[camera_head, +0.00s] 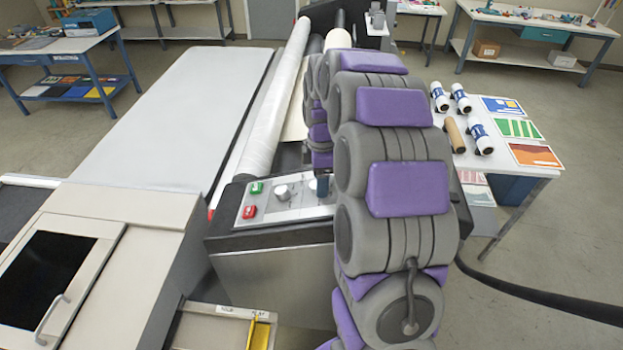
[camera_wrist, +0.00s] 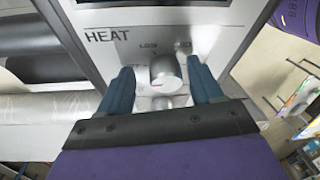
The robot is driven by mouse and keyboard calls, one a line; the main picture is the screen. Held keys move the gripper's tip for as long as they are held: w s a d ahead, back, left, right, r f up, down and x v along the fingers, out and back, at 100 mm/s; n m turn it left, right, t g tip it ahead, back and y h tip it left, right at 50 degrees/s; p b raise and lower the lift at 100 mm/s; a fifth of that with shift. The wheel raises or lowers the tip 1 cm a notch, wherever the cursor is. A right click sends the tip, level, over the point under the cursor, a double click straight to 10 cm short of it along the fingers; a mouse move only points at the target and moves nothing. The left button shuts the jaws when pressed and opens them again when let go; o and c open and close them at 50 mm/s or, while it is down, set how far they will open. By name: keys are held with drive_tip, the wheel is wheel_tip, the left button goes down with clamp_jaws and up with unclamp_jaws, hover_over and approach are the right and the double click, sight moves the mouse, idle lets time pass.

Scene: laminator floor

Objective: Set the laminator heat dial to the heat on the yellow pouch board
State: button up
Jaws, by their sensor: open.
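The heat dial (camera_wrist: 165,72) is a round silver knob under the word HEAT on the laminator's pale panel. In the head view my gripper (camera_head: 321,184) is over the right part of the control panel (camera_head: 262,212), and my arm hides much of that side. A yellow piece (camera_head: 260,334) stands in a slot at the bottom; I cannot tell whether it is the pouch board.
A green button (camera_head: 257,188), a red button (camera_head: 249,212) and another silver knob (camera_head: 282,192) lie left of my gripper. A white roller (camera_head: 272,110) runs behind the panel. A side table (camera_head: 500,172) with rolls and prints stands at right.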

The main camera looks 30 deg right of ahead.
drive_tip(key=shift+d+f, duration=0.1)
drive_tip(key=shift+d, duration=0.75)
drive_tip(key=shift+a, duration=0.4)
drive_tip(key=a, duration=0.3)
drive_tip(key=c, duration=0.5)
drive_tip(key=shift+a, duration=0.15)
drive_tip(key=shift+c, duration=0.6)
drive_tip(key=shift+d, duration=0.6)
drive_tip(key=c, duration=0.4)
drive_tip(key=shift+c, duration=0.2)
